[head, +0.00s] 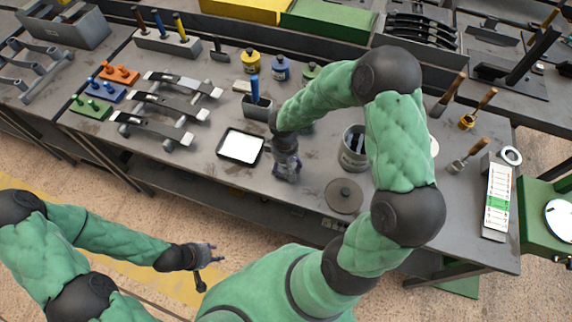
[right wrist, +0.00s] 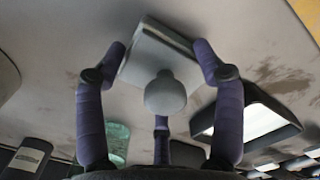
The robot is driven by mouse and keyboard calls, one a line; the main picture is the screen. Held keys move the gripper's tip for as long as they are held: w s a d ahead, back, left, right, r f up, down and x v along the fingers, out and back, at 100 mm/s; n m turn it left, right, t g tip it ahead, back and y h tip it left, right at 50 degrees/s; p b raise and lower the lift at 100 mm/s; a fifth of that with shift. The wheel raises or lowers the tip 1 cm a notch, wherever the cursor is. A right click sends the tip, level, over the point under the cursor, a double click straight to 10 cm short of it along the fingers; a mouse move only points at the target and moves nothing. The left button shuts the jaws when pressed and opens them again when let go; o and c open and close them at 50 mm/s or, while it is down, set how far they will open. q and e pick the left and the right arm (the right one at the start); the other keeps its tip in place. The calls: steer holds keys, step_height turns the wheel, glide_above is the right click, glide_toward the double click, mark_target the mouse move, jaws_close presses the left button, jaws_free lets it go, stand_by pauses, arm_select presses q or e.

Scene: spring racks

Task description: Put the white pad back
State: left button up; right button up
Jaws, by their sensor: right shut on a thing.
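My right gripper (head: 287,172) is over the grey bench, just right of a dark-rimmed tray with a white surface (head: 240,147). In the right wrist view its purple fingers (right wrist: 160,85) are shut around a pale block with a round knob (right wrist: 160,60), which I take for the white pad; it looks light grey in shade. In the head view the gripper hides this block. I cannot tell whether it touches the bench. The tray also shows in the right wrist view (right wrist: 245,122). My left gripper (head: 207,256) is empty in front of the bench, its fingers apart.
Behind my right gripper stands a grey holder with a blue-handled tool (head: 255,92). Curved springs on racks (head: 165,108) lie left. Bare bench lies between tray and lid.

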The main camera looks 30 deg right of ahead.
steer(key=shift+f, duration=0.2)
steer(key=o, duration=1)
steer(key=shift+r, duration=0.15)
steer(key=shift+r, duration=0.25)
step_height(320, 180, up, 12)
steer(key=p, duration=0.2)
steer(key=shift+w+a+f+p, duration=0.15)
steer(key=shift+p, duration=0.25)
